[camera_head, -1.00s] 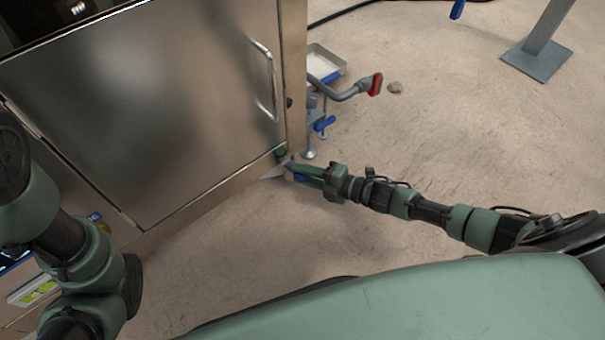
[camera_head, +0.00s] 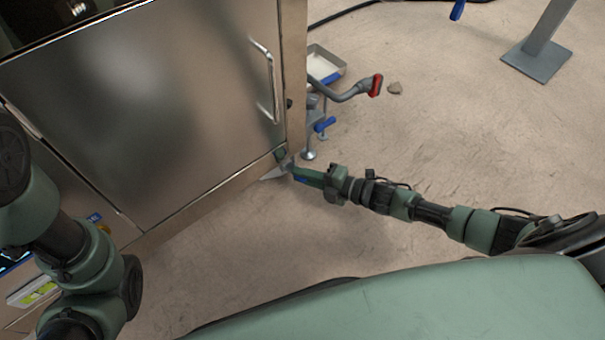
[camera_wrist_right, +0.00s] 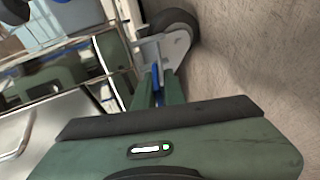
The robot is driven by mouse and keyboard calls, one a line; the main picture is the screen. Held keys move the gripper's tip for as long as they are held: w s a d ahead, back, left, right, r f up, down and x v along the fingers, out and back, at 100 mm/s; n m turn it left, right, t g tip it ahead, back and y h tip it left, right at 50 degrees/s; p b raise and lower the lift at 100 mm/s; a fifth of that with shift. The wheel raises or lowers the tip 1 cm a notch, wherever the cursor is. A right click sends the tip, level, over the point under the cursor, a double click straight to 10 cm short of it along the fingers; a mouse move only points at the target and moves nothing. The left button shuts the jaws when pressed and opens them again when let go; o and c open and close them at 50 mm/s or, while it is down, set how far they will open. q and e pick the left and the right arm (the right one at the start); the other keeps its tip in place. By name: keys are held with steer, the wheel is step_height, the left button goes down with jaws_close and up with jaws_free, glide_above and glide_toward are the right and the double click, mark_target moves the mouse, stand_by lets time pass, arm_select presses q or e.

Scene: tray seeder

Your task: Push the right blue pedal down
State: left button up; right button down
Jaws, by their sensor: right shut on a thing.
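The right blue pedal (camera_head: 300,179) sits low at the near right corner of the metal machine, mostly covered by my gripper. In the right wrist view the pedal (camera_wrist_right: 156,76) shows as a narrow blue strip beside a grey caster bracket and dark wheel. My right gripper (camera_head: 293,172) reaches in from the right, close to the floor, and is shut on the pedal. In the right wrist view its green fingers (camera_wrist_right: 158,84) lie on either side of the blue strip. I cannot tell how far down the pedal is. My left gripper is out of view; only arm links show.
The metal cabinet (camera_head: 130,90) with a vertical handle (camera_head: 268,80) fills the left. A crank with a red grip (camera_head: 376,85), another blue part (camera_head: 324,125) and a tray (camera_head: 326,65) stick out behind the corner. The floor in front is clear.

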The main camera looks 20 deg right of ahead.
steer(key=shift+w+r, duration=0.15)
steer(key=shift+r, duration=0.15)
stand_by(0.4)
step_height(320, 180, down, 3)
steer(key=n+t+y+b, duration=0.1)
steer(key=t+y+b, duration=0.1)
steer(key=b, duration=0.5)
steer(key=shift+r+t, duration=0.1)
steer(key=shift+t, duration=0.3)
steer(key=shift+s+d, duration=0.1)
steer(key=shift+s, duration=0.1)
steer(key=shift+r+y, duration=0.1)
steer(key=shift+y, duration=0.2)
